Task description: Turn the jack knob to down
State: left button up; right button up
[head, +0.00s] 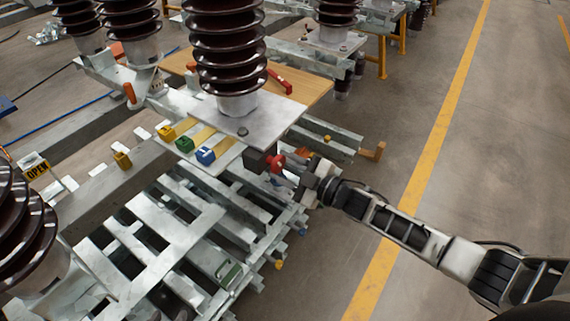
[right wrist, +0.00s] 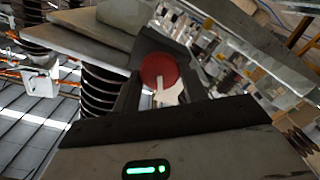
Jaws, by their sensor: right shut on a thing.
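The jack knob (head: 274,163) is red and sits on a dark box (head: 254,160) at the right edge of the steel frame, below the big brown insulator. In the right wrist view the knob (right wrist: 158,70) is a red disc with a pale bar running toward the bottom of the picture. My right gripper (head: 282,172) reaches in from the right and is shut on the knob. Its dark fingers (right wrist: 161,90) stand on both sides of the disc in the right wrist view. My left gripper is in neither view.
Yellow, green and blue blocks (head: 205,155) sit on the frame left of the dark box. Brown ribbed insulators (head: 224,45) rise above it. The floor with the yellow line (head: 425,180) is clear at the right.

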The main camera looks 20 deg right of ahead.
jog(key=m+p, duration=0.1)
jog(key=m, duration=0.4)
jog(key=shift+d+m, duration=0.1)
jog(key=shift+m, duration=0.3)
dwell(0.4)
jog(key=o, duration=1)
jog(key=v, duration=1.6)
jog(key=shift+b, duration=0.35)
